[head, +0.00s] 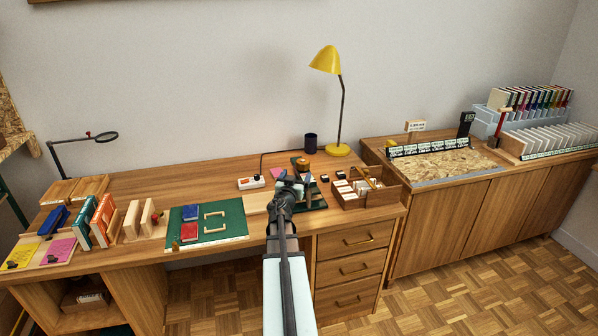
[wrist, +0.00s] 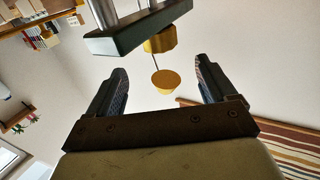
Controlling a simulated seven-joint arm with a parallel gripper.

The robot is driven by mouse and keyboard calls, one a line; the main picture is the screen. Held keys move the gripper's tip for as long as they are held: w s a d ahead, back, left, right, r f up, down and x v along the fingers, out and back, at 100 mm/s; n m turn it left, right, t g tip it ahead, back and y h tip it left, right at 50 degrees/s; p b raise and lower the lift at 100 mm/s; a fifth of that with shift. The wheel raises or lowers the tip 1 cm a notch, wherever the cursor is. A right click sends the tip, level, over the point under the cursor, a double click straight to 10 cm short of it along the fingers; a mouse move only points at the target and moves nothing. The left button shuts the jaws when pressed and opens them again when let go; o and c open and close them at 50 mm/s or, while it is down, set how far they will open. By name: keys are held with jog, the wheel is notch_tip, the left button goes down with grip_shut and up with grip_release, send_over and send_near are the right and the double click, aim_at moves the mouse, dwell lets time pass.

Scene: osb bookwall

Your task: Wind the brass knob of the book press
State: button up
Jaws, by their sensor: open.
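The brass knob (head: 303,164) of the book press shows just behind my gripper in the head view. In the wrist view, the knob (wrist: 160,38) is a short gold cylinder beside the dark press plate (wrist: 128,30), which has steel columns. My gripper (head: 288,180) stands over the desk at the press and hides much of it; part of the dark press base (head: 318,199) shows to the right. In the wrist view, my gripper (wrist: 161,76) is open and empty. The knob lies beyond the fingertips, across the gap between them, with no contact visible.
The yellow lamp (head: 326,60) stands behind the press; its shade (wrist: 166,82) shows between my fingers in the wrist view. A wooden box (head: 367,201) is close on the right. A white power strip (head: 251,183) and green mat (head: 230,231) lie left.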

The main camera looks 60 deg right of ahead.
jog(key=shift+s+a, duration=0.15)
jog(key=shift+a, duration=0.45)
